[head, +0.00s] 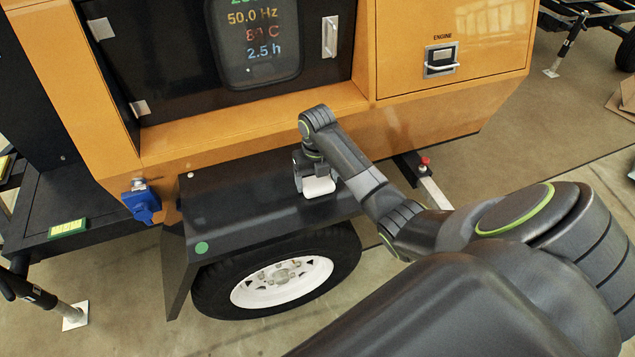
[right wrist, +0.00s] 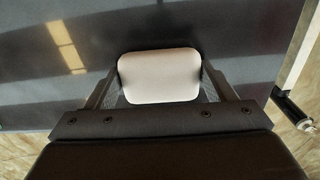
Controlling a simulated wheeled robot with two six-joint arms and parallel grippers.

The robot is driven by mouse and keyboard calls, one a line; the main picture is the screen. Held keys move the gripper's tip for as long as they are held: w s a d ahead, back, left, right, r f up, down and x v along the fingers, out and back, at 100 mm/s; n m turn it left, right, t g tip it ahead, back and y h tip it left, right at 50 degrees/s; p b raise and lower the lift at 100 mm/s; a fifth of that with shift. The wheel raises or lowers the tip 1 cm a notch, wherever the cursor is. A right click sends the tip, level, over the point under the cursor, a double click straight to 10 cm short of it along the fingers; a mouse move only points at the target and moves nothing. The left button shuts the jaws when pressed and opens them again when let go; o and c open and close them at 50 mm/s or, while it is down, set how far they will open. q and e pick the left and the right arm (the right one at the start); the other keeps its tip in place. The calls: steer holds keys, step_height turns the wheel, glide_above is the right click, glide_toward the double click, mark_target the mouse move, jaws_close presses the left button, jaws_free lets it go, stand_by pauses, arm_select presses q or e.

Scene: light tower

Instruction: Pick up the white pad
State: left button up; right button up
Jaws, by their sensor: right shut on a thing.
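The white pad (head: 319,186) is a small rounded block at the black fender (head: 235,208) above the trailer wheel. It also shows in the right wrist view (right wrist: 158,76), between the two fingers. My right gripper (head: 314,180) points down over the fender and is shut on the pad, with one finger at each side of it. I cannot tell whether the pad still touches the fender. My left gripper is not in view.
The orange generator housing (head: 240,135) with a dark display panel (head: 255,40) rises right behind the fender. A blue connector (head: 141,203) hangs at its left corner. A green dot (head: 202,247) marks the fender's front left. The wheel (head: 280,282) is below.

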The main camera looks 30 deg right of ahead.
mark_target(317, 180)
step_height(317, 180, up, 6)
steer(key=shift+r, duration=0.25)
step_height(317, 180, up, 3)
steer(key=shift+f+p, duration=0.15)
steer(key=shift+p, duration=0.9)
steer(key=shift+r+p, duration=0.45)
